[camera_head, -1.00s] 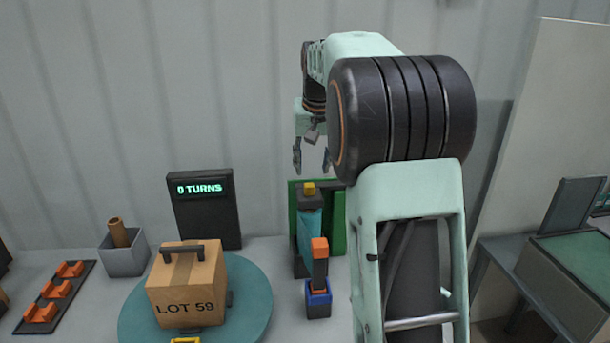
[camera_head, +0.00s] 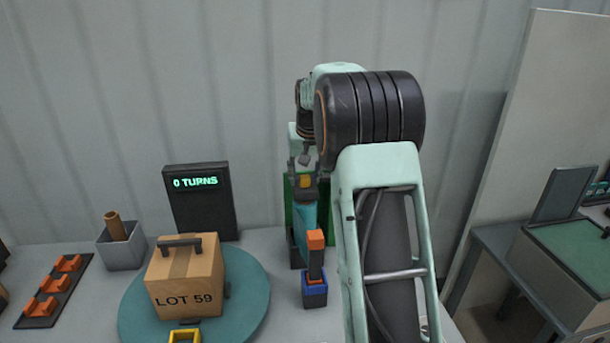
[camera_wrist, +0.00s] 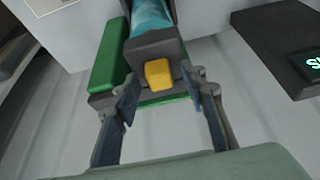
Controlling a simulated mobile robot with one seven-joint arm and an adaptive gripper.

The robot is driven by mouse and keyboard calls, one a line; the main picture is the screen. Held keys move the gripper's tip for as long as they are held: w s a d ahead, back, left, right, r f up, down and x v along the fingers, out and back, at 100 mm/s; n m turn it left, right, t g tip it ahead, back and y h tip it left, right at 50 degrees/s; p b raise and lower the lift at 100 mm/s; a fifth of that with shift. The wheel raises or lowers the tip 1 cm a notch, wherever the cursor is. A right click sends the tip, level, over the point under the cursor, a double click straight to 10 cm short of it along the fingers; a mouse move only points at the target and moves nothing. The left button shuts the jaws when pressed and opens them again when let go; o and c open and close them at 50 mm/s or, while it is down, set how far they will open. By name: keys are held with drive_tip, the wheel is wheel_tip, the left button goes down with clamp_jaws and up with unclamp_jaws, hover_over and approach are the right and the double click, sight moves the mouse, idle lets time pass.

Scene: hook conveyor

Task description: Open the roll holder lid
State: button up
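The roll holder is green and dark grey, with a green part (camera_head: 289,215) behind it and a teal roll (camera_head: 309,216) on it. A dark block, seemingly the lid (camera_wrist: 151,44), carries a yellow knob (camera_wrist: 158,74), which also shows in the head view (camera_head: 306,181). The lid appears shut. My gripper (camera_wrist: 160,77) is open, with one finger on either side of the yellow knob and visible gaps between. In the head view my gripper (camera_head: 304,170) is right at the knob, and my arm hides part of the holder's right side.
An orange-topped tool stands in a blue holder (camera_head: 315,297) in front. A box marked LOT 59 (camera_head: 187,284) sits on a teal turntable (camera_head: 252,289) at left. A dark display (camera_head: 200,218) reads "0 TURNS".

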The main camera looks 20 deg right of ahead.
drive_tip(key=shift+c, duration=0.6)
clamp_jaws()
drive_tip(key=shift+s, duration=0.15)
